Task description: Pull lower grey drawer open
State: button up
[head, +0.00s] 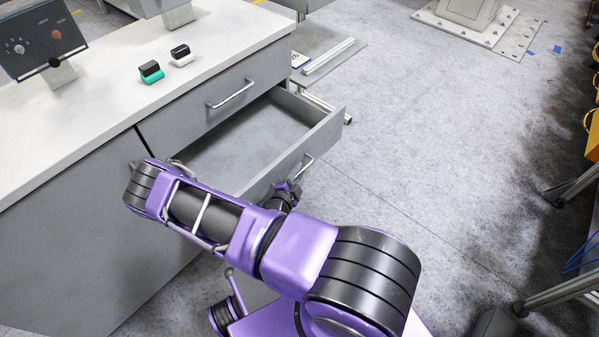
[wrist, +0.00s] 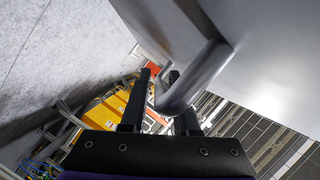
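The lower grey drawer (head: 327,134) stands pulled well out of the grey cabinet in the head view, and its empty inside shows. Its metal handle (head: 304,166) is on the front face, and it also shows large in the wrist view (wrist: 195,80). My gripper (head: 291,187) is at the near end of this handle. In the wrist view, the two dark fingers of my gripper (wrist: 158,100) stand apart, with the handle reaching between them. A narrow gap shows beside the left finger. My arm hides the drawer's near side in the head view.
The upper drawer (head: 215,105) is shut. Two small blocks, one with a teal base (head: 151,72) and one with a white base (head: 181,55), sit on the white countertop (head: 110,100) near a control box (head: 40,38). The floor to the right of the drawer is clear.

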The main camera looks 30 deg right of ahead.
jog(key=shift+o, duration=0.8)
jog(key=v, duration=1.7)
jog(key=shift+s+r+p, duration=0.15)
jog(key=shift+s+p, duration=0.05)
jog(key=shift+p, duration=0.2)
